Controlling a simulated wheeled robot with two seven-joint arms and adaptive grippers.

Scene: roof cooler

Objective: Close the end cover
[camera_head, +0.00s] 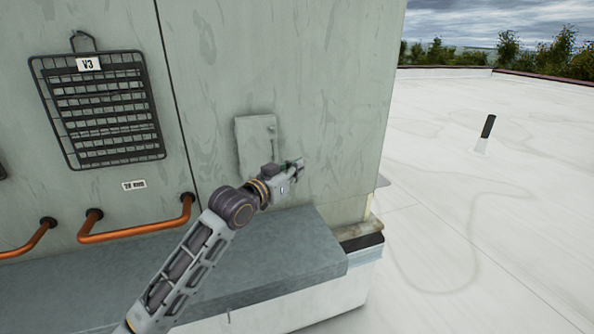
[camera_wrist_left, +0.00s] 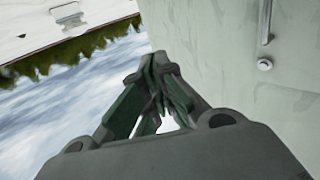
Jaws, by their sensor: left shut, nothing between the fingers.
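The end cover (camera_head: 254,143) looks like a small pale green rectangular panel on the cooler's wall, with a small round fitting near its right edge. I cannot tell whether it sits flush or slightly ajar. My left gripper (camera_head: 297,165) is in front of the wall, just right of the panel's lower right corner; my wrist hides that corner. In the left wrist view, my left gripper (camera_wrist_left: 158,62) has its dark green fingers together and empty. A small metal fitting (camera_wrist_left: 265,64) shows on the pale green surface to their right. My right gripper is in neither view.
A grey ledge (camera_head: 285,255) runs along the wall's foot, below my left arm. Copper pipes (camera_head: 135,234) and a black-framed grille (camera_head: 64,135) labelled V3 are on the left. Open white roof (camera_head: 470,210) lies right of the corner, with a short black-topped pipe (camera_head: 487,128).

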